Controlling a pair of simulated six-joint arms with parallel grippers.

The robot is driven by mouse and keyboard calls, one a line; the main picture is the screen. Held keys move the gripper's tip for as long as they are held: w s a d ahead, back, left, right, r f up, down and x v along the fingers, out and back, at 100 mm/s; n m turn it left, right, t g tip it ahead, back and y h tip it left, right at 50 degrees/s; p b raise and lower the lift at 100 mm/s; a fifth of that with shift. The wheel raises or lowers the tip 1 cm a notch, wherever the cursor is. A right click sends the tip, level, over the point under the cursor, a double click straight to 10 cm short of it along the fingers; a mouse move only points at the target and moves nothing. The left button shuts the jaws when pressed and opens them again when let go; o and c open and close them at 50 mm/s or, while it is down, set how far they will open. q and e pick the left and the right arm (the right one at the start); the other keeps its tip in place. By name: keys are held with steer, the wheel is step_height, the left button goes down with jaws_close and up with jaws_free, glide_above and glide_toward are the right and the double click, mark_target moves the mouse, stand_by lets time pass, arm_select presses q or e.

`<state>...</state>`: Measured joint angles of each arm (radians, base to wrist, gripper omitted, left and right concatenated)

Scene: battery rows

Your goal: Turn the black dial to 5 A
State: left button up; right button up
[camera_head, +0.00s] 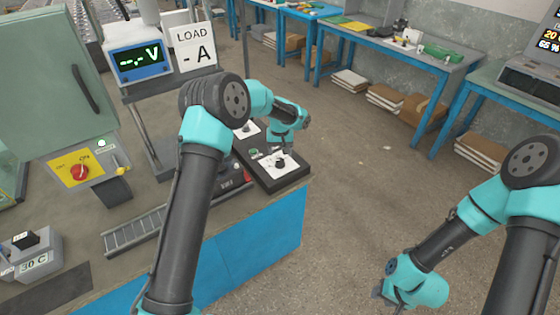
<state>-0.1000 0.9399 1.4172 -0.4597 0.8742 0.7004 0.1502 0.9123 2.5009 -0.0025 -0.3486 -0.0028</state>
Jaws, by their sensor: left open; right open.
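A black dial (280,162) sits on a white scale plate (270,170) at the near end of a dark control panel (297,176). Its scale marks are too small to read. A second dark dial (246,128) on a white plate is further back, partly hidden by my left arm. My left gripper (299,147) is open above the panel, just right of and beyond the near dial, with no clear contact. The LOAD card (196,52) reads "- A". My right gripper (379,296) is open and empty, low at the right, away from the panel.
A green button (254,152) is beside the near dial. A voltage display (140,60) shows dashes and V. A red rotary switch (80,172) is on a yellow plate. A metal rack (133,232) lies on the bench. Open floor lies right of the bench.

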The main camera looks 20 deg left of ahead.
mark_target(280, 160)
arm_select(q)
step_height(280, 160, down, 6)
steer(key=shift+r, duration=0.15)
steer(key=shift+c, duration=0.2)
steer(key=c, duration=0.9)
